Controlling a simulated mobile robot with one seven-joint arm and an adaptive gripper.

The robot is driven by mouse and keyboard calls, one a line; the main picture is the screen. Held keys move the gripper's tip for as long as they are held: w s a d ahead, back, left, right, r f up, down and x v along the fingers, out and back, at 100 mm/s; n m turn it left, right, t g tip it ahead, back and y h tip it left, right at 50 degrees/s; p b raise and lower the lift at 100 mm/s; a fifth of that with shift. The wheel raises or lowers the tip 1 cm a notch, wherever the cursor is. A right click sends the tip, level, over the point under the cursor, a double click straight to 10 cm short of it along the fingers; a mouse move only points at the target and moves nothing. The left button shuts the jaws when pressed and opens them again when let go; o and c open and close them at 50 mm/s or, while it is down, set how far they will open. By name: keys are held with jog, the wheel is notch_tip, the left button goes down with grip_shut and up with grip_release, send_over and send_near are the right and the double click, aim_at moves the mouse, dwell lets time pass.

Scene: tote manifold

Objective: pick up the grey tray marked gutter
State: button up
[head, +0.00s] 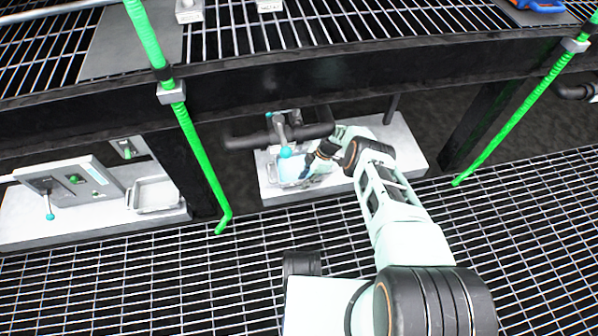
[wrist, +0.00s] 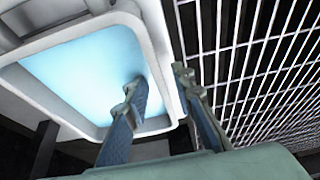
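A grey tray (head: 287,183) with light blue contents or floor sits on the pale slab under the beam, below a pipe with a valve. In the wrist view the tray's pale rim (wrist: 160,42) fills the upper left. My gripper (wrist: 158,82) is at the tray's right-hand side, its fingers apart. One finger overlaps the blue interior and the other is beyond the rim, over the grating side. I cannot tell whether either finger touches the wall. In the head view my arm partly hides the tray. No gutter marking is readable.
Another grey tray (head: 155,194), empty-looking, stands at left beside a control panel (head: 75,183) with a lever. A dark pipe (head: 262,138) passes just above the blue tray. Green posts (head: 192,138) stand on both sides, and a black beam (head: 300,88) crosses above. Open grating lies in front.

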grip_shut()
jog(key=shift+w+r, duration=0.1)
jog(key=shift+r, duration=0.15)
dwell(0.4)
